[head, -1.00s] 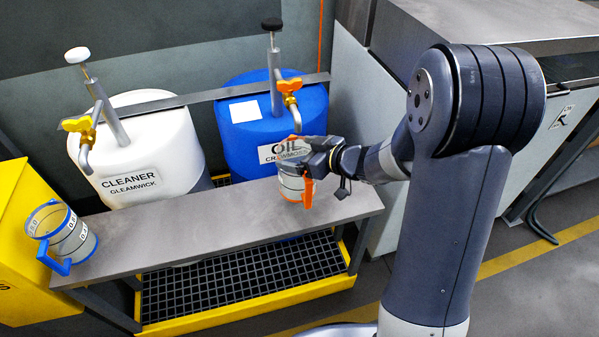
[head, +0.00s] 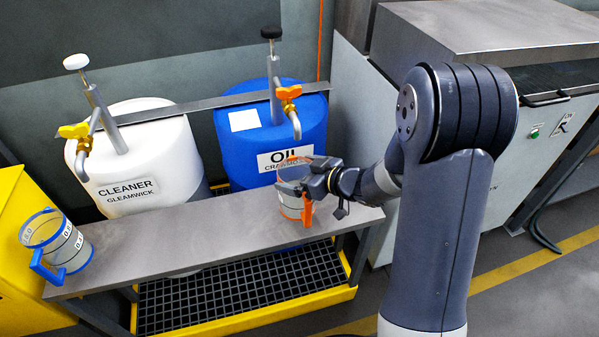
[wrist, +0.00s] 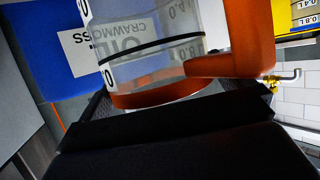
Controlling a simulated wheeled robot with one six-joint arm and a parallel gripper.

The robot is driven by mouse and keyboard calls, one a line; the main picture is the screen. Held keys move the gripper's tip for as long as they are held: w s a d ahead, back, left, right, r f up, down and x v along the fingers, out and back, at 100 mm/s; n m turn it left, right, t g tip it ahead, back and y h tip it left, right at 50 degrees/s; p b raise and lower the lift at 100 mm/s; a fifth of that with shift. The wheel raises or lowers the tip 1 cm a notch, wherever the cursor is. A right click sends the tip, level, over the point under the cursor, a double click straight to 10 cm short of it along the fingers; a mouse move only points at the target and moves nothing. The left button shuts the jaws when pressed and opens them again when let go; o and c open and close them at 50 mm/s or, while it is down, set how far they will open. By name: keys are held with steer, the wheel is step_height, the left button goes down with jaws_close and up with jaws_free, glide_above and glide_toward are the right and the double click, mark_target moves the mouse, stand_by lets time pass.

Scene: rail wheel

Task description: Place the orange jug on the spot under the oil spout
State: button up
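The orange jug (head: 290,204) is a clear measuring jug with an orange rim, base and handle. It is at the right part of the bench (head: 190,235), below and in front of the oil spout (head: 297,131). I cannot tell whether its base touches the bench. My gripper (head: 313,184) reaches in from the right and is shut on the jug. In the wrist view the jug (wrist: 155,65) fills the upper middle, with its orange handle (wrist: 245,45) to the right. The spot under the spout is not distinguishable.
The blue oil drum (head: 255,140) and the white cleaner drum (head: 140,150) stand behind the bench. A blue-trimmed jug (head: 62,243) is at the bench's left end. A grey cabinet (head: 350,110) is at right. The bench middle is clear.

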steer(key=shift+r, duration=0.25)
steer(key=p+v, duration=0.2)
steer(key=v, duration=1)
